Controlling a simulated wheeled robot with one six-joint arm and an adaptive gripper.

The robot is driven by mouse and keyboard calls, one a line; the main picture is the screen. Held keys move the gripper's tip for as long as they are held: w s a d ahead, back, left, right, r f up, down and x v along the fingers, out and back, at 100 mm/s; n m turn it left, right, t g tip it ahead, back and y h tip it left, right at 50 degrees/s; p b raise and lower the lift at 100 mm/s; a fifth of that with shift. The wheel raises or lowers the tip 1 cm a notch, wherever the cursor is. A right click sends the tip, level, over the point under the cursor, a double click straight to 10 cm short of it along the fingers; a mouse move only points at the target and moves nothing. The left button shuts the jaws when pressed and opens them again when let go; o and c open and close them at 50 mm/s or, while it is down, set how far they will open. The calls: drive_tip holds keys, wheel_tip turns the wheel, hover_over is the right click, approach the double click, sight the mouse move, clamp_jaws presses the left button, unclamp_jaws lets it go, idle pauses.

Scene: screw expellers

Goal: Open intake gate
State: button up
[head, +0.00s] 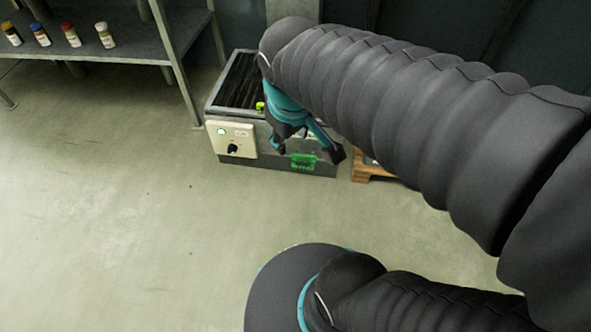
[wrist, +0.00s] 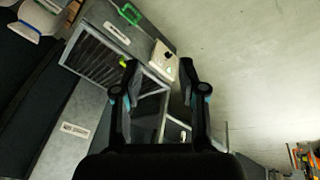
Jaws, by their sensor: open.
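A grey machine stands on the floor with a dark slatted opening on top, seen in the head view (head: 240,80) and the wrist view (wrist: 98,62). A cream panel with a black knob and a small green light is on its front (head: 231,139); the panel also shows in the wrist view (wrist: 163,57). A green handle-like part (head: 304,161) sits low on the front, also in the wrist view (wrist: 131,13). A small yellow-green part (head: 260,107) is at the slats' edge. I cannot tell which part is the intake gate.
A metal shelf (head: 100,47) with several small capped bottles stands at the back left. A wooden pallet (head: 370,171) lies right of the machine, partly behind my arm. The floor (head: 120,210) in front and to the left is clear.

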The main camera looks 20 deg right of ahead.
sight(302, 167)
drive_tip(key=w+d+f+n+g+h+b, duration=0.2)
drive_tip(key=w+f+n+g+h, duration=0.15)
drive_tip(key=w+f+n, duration=0.65)
drive_tip(key=w+d+f+n+g+h+b, duration=0.1)
drive_tip(key=w+d+f+n+g+h, duration=0.1)
drive_tip(key=w+f+n+h, duration=0.75)
wheel_tip(302, 167, down, 29)
drive_tip(key=w+a+n+t+h+b, duration=0.25)
drive_tip(key=n+t, duration=0.25)
drive_tip(key=n, duration=1.2)
drive_tip(key=shift+y, duration=0.25)
drive_tip(key=b+x, duration=0.1)
drive_tip(key=x, duration=1.3)
drive_tip(key=shift+w, duration=0.1)
clamp_jaws()
